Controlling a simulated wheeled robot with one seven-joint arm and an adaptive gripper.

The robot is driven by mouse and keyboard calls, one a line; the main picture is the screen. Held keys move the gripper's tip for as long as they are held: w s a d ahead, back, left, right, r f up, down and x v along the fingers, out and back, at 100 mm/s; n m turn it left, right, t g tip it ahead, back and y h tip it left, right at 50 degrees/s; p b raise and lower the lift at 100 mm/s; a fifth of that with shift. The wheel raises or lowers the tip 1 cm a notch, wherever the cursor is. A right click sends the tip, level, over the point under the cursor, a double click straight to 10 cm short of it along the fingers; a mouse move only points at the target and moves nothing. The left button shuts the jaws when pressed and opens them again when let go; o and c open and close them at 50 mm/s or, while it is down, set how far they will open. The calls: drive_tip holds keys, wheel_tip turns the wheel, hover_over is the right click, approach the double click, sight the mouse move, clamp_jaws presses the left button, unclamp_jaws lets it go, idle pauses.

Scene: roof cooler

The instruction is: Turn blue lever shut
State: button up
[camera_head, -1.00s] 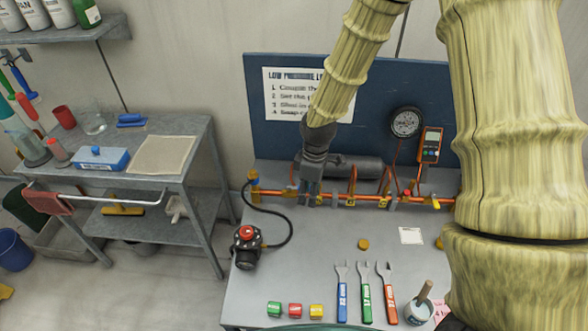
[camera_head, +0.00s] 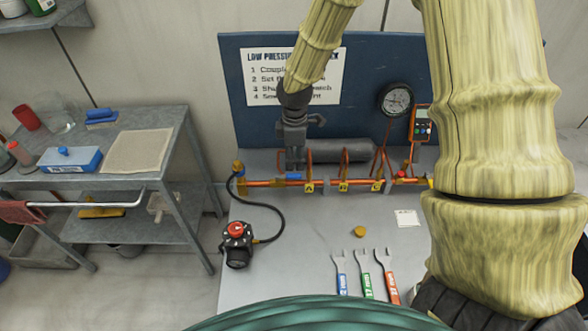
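A copper pipe line (camera_head: 262,183) runs across the workbench in front of the blue back panel. A small blue part (camera_head: 294,177), which looks like the blue lever, shows on the pipe directly below my gripper. My gripper (camera_head: 293,167) points down at it from above, its fingertips at or very near the pipe. The fingers hide most of the part, so I cannot tell its angle or whether they touch it. The gap between the fingers is too small to make out.
Tagged valves (camera_head: 343,186) stand along the pipe to the right, with a grey cylinder (camera_head: 345,151) behind. A gauge (camera_head: 396,99) and orange meter (camera_head: 420,123) are on the panel. A black hose with a red-knobbed device (camera_head: 237,243) lies left. Wrenches (camera_head: 364,272) lie in front.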

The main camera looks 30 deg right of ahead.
sight(294, 175)
drive_tip(key=shift+f+p, duration=0.75)
drive_tip(key=shift+f, duration=2.4)
clamp_jaws()
